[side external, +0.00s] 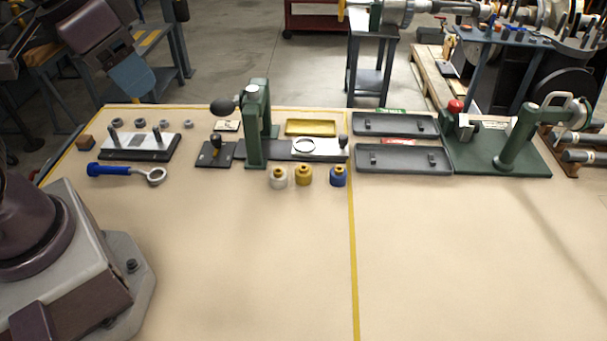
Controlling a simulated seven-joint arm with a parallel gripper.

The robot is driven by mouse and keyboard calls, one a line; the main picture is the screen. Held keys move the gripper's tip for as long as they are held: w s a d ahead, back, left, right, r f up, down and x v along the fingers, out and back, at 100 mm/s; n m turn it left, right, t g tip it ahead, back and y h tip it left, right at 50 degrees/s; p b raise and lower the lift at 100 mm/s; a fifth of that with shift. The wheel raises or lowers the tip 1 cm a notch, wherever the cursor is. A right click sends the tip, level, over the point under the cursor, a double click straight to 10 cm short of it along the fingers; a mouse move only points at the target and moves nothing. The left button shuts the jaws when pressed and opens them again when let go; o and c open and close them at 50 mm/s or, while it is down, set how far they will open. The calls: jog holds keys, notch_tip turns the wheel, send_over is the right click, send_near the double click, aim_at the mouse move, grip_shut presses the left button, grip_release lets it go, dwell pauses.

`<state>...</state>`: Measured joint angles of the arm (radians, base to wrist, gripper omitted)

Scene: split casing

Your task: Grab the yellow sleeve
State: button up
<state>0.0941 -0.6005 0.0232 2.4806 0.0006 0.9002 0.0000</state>
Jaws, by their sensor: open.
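The yellow sleeve (303,177) stands upright on the bench, in the middle of a row of three short round parts. A whitish sleeve (278,179) stands close on its left and a blue sleeve (338,178) on its right, with small gaps between them. Each has a narrower brass-coloured top.
A green press (257,135) stands just behind the sleeves. A blue-handled ring tool (125,172) lies at left. Two grey trays (403,158) and a green fixture (515,150) are at right. The front of the bench is clear.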

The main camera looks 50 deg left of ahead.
jog(key=w+d+f+n+g+y, duration=0.15)
jog(key=w+d+f+g, duration=0.25)
jog(key=w+f, duration=0.55)
jog(key=n+t+y, duration=0.2)
jog(key=n+y, duration=0.1)
jog(key=n, duration=1)
send_near(304, 167)
jog(key=x, duration=1)
jog(key=shift+s+f, duration=0.1)
jog(key=shift+c, duration=0.4)
jog(key=c, duration=0.6)
